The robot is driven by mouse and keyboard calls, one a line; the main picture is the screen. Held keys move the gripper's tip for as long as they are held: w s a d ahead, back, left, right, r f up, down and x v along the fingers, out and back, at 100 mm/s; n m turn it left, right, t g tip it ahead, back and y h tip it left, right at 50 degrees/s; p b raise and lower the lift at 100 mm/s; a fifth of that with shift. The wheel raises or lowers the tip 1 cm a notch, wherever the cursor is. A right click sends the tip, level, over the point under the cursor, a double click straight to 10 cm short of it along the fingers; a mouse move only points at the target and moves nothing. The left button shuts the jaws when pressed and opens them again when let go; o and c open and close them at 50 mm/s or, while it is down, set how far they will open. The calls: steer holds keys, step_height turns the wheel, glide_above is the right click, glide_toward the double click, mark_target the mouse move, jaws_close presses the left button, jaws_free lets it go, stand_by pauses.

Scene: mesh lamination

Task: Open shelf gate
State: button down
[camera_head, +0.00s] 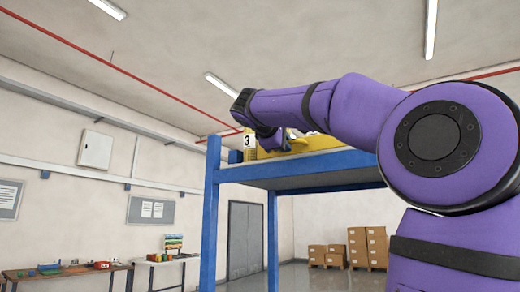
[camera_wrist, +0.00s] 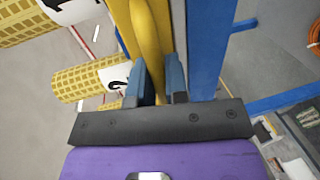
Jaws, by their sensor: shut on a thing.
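The shelf gate shows in the wrist view as a yellow bar (camera_wrist: 147,35) running between my fingers. My gripper (camera_wrist: 157,68) has its two blue-grey fingers on either side of this bar and is shut on it. In the head view the blue shelf frame (camera_head: 212,210) stands ahead, with a yellow part (camera_head: 335,162) along its top. My purple arm reaches over that top and hides much of it.
Yellow mesh rolls (camera_wrist: 82,84) with white numbered ends lie left of the bar in the wrist view. A blue post (camera_wrist: 207,45) stands close on the right. Cardboard boxes (camera_head: 367,246) and a work table (camera_head: 65,280) are farther back.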

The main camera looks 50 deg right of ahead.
steer(key=s+d, duration=0.2)
steer(key=s, duration=2.4)
steer(key=shift+s, duration=0.15)
steer(key=c, duration=1.1)
jaws_free()
steer(key=shift+c, duration=0.2)
steer(key=v, duration=1)
steer(key=shift+a, duration=0.35)
steer(key=shift+s, duration=0.1)
